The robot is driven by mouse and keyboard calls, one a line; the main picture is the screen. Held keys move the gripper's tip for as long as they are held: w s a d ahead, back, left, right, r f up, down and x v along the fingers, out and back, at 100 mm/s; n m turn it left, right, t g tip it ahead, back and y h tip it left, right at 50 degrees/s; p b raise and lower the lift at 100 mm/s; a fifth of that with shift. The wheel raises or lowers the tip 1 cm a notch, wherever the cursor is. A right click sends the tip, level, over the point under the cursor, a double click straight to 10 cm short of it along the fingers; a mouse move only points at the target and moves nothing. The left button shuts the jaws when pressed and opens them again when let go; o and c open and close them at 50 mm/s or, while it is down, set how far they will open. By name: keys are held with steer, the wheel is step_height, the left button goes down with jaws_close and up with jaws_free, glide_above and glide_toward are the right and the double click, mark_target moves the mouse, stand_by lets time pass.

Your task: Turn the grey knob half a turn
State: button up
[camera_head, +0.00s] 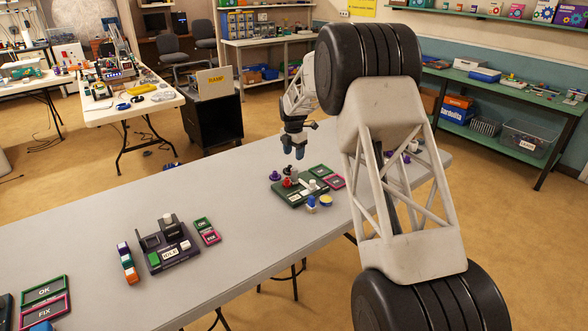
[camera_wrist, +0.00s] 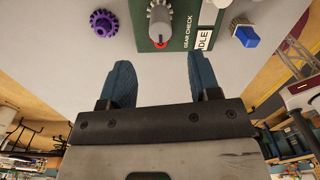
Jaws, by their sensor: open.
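The grey knob (camera_wrist: 160,16) stands on a dark green panel (camera_wrist: 183,18) marked GEAR CHECK, at the top middle of the wrist view. A red part shows at its lower end. The knob lies beyond the fingertips, roughly in line with the gap. In the head view my gripper (camera_head: 292,152) hangs above the table, apart from the panel (camera_head: 291,196). The knob is too small to make out surely there.
A purple gear (camera_wrist: 103,22) lies left of the panel. Another device (camera_head: 170,250) stands farther left on the table (camera_head: 240,225). The tabletop between the devices is clear.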

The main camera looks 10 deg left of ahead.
mark_target(294, 169)
steer(key=shift+f, duration=3.7)
steer(key=c, duration=0.9)
